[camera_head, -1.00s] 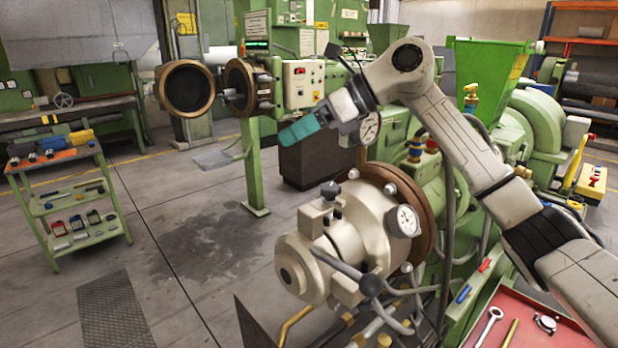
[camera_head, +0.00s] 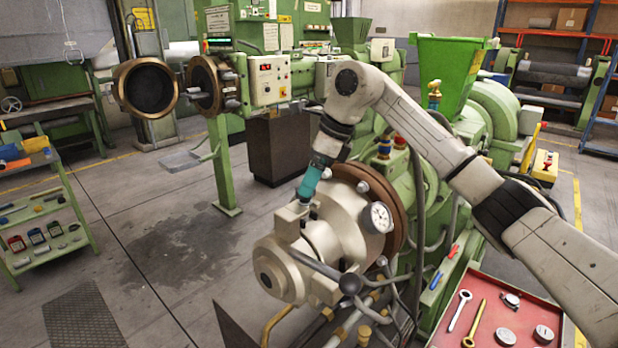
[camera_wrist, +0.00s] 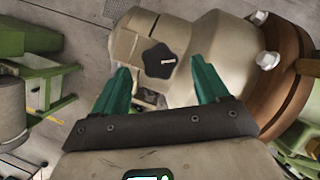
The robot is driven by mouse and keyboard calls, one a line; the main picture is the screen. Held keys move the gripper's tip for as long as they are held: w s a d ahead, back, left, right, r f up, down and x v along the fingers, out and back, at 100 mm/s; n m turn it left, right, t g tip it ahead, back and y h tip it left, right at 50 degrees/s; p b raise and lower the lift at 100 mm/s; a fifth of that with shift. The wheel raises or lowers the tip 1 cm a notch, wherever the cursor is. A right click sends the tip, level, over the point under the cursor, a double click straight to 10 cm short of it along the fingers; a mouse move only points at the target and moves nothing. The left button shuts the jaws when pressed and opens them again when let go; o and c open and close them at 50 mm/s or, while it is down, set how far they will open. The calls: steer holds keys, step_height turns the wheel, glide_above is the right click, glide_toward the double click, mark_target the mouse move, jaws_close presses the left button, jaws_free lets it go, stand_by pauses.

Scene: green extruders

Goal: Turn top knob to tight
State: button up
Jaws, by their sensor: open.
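The top knob (camera_wrist: 160,61) is a dark, lobed knob with a pale mark, on top of the cream extruder head (camera_head: 322,240). In the wrist view it lies between and a little beyond the two teal fingertips of my gripper (camera_wrist: 158,70), which is open. No contact with the knob shows. In the head view my gripper (camera_head: 308,192) points down just above the head's top, and the knob is mostly hidden behind it.
A grey lever handle (camera_head: 318,266) crosses the head's front. A red tray (camera_head: 480,338) with tools is at lower right. Open floor lies left.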

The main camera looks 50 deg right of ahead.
steer(key=shift+x, duration=0.95)
steer(key=c, duration=1.1)
